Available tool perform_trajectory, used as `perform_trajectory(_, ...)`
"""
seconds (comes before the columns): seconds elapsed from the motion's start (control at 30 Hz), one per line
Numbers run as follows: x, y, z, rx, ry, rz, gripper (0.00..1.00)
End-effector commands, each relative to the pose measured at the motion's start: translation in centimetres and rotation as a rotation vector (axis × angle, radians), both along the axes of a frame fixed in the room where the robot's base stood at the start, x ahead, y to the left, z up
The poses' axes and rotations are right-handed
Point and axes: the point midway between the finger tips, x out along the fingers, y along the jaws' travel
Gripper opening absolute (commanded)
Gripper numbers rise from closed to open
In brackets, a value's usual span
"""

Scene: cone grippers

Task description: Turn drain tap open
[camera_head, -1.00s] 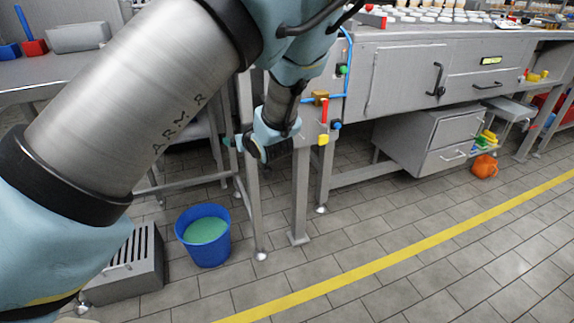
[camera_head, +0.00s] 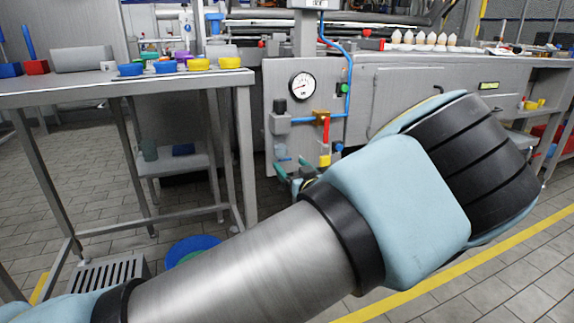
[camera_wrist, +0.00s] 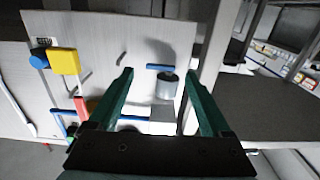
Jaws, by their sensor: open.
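My gripper (camera_head: 292,170) is open, its green fingers in front of the lower part of the grey panel. In the wrist view the gripper (camera_wrist: 160,74) is open and empty. A grey cylindrical fitting (camera_wrist: 166,87) with a blue bar (camera_wrist: 160,67) appears between the fingers; I cannot tell whether they touch it. On the panel a brass valve (camera_head: 321,115) carries a red lever (camera_head: 326,130), with a yellow block (camera_head: 323,160) below. The yellow block (camera_wrist: 64,62) and red piece (camera_wrist: 82,108) lie left of the fingers in the wrist view. No label shows which is the drain tap.
A pressure gauge (camera_head: 302,86) and a green button (camera_head: 345,89) are on the panel. A steel table (camera_head: 110,87) with coloured rings stands left. A blue bucket (camera_head: 192,246) and a floor grate (camera_head: 105,275) are below. My arm hides much of the right side.

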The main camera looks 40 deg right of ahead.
Motion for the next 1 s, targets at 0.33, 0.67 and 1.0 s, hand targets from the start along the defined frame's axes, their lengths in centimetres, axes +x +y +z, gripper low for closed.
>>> perform_trajectory(0.33,3.0,-1.2,0.0,0.0,0.001,-0.001,0.82)
perform_trajectory(0.67,3.1,-1.2,0.0,0.0,0.001,-0.001,0.75)
perform_trajectory(1.0,3.1,-1.2,0.0,0.0,0.001,-0.001,0.36)
